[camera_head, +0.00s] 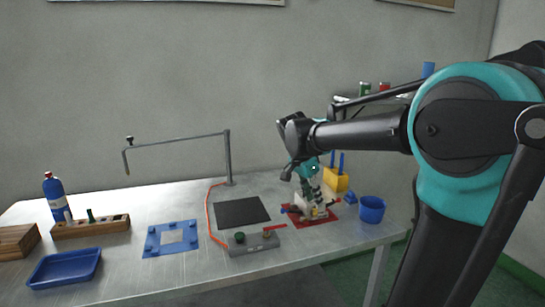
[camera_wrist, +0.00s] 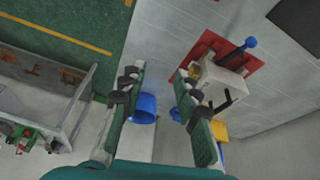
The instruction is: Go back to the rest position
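My gripper (camera_head: 303,172) hangs over the right part of the metal table in the head view, above or just behind the white block device on the red mat; the exact gap cannot be told. In the wrist view my gripper (camera_wrist: 156,100) has its two fingers wide apart with nothing between them. The white device (camera_wrist: 222,82) stands on the red mat (camera_wrist: 206,42) just right of the fingers. The device also shows in the head view (camera_head: 315,208), partly hidden by my gripper.
A blue cup (camera_head: 371,209) stands at the table's right edge, near a yellow block (camera_head: 336,180). A shelf unit stands off the table (camera_wrist: 45,75).

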